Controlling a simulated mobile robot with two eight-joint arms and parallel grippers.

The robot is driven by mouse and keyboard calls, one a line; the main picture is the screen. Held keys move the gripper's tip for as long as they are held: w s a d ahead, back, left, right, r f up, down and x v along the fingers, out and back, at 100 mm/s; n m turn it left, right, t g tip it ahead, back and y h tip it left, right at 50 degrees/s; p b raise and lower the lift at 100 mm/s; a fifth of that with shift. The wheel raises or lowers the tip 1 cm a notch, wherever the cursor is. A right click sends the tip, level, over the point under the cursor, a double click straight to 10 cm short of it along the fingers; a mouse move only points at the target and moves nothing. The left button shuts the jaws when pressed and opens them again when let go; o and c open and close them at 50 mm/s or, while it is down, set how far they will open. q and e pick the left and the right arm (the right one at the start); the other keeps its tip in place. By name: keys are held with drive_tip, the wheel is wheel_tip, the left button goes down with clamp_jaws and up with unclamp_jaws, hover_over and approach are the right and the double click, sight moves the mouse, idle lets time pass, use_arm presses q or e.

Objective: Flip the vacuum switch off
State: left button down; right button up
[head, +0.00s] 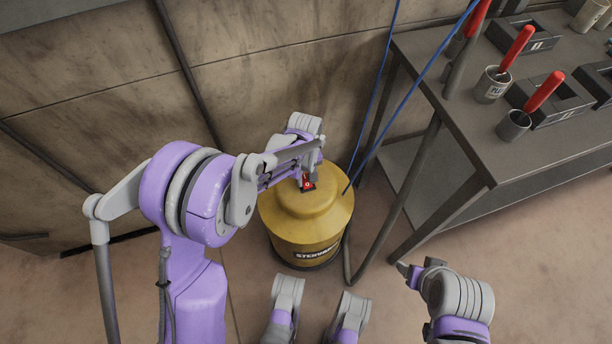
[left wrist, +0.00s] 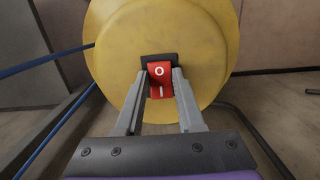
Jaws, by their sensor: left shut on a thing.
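The yellow vacuum (head: 290,225) stands on the floor by the wall, and its rounded lid (left wrist: 205,45) fills much of the left wrist view. The red rocker switch (head: 307,184) sits in a dark mount on top of the lid. In the left wrist view the switch (left wrist: 160,80) shows a white O above a white I; which side is pressed in, I cannot tell. My left gripper (left wrist: 159,84) has one finger on each side of the switch and is shut on it. My right gripper (head: 408,273) is low at the right, away from the vacuum; its jaws are not clear.
A dark metal table (head: 440,95) stands at the right, with cups holding red-handled tools and black trays on it. Blue cables (head: 375,92) hang close beside the vacuum. A dark hose (head: 395,210) runs from the table side to the floor. The brown wall is behind.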

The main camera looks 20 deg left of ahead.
sight(306, 180)
use_arm(q)
drive_tip(key=c, duration=0.5)
unclamp_jaws()
drive_tip(key=r+p, duration=0.1)
drive_tip(key=r, duration=0.6)
drive_tip(key=r+p, duration=0.1)
drive_tip(key=r, duration=0.2)
drive_tip(key=shift+w+a+r+p, duration=0.2)
drive_tip(key=shift+w+r+p, duration=0.1)
drive_tip(key=shift+r, duration=0.1)
drive_tip(key=shift+s, duration=0.1)
